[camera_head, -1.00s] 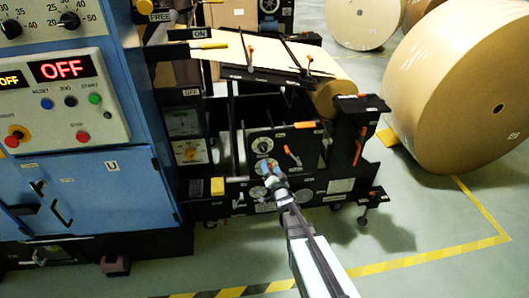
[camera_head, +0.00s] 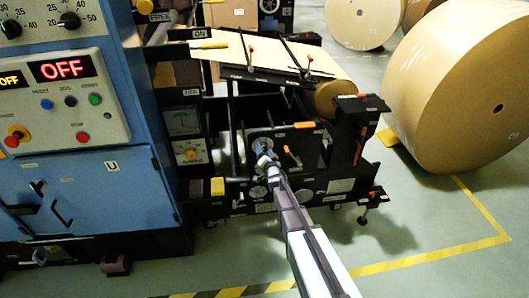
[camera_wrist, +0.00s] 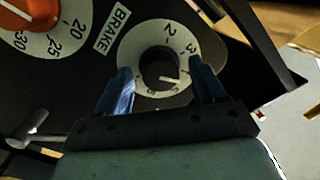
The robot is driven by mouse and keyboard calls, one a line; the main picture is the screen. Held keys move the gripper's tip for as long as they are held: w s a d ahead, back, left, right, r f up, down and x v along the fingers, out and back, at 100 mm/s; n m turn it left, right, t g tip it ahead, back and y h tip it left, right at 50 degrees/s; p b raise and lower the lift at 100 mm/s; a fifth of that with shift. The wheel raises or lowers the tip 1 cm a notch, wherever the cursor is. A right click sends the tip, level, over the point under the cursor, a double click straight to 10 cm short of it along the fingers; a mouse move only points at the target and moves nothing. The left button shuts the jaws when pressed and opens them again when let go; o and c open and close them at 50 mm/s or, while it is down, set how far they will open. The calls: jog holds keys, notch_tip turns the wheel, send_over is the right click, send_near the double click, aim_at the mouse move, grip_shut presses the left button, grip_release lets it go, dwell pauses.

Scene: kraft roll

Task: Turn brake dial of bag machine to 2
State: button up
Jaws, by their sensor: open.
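The brake dial (camera_wrist: 153,36) is a white numbered disc with a dark round knob (camera_wrist: 160,64) at its centre. The word BRAKE is printed to its left in the wrist view. The 2 and 3 show at its upper right; the lower numbers are partly hidden or too small to read. A light mark shows at the knob's lower right, but its exact reading is unclear. My gripper (camera_wrist: 159,70) is open, its blue fingertips on either side of the knob, over the disc's edges. I cannot tell if they touch. In the head view my gripper (camera_head: 266,158) covers most of the dial.
An orange knob (camera_wrist: 36,10) on another numbered dial sits left of the brake dial. A large kraft roll (camera_head: 455,80) stands at the right.

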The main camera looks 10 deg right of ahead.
jog(key=c, duration=1.1)
jog(key=shift+o, duration=0.2)
jog(key=shift+n, duration=0.3)
jog(key=n, duration=0.7)
jog(key=shift+n+g+h, duration=0.3)
jog(key=shift+n+g, duration=0.1)
jog(key=n, duration=0.4)
jog(key=shift+r+h, duration=0.1)
jog(key=shift+h, duration=0.2)
jog(key=shift+a+n+h, duration=0.1)
jog(key=shift+n+h, duration=0.2)
jog(key=shift+n, duration=1.8)
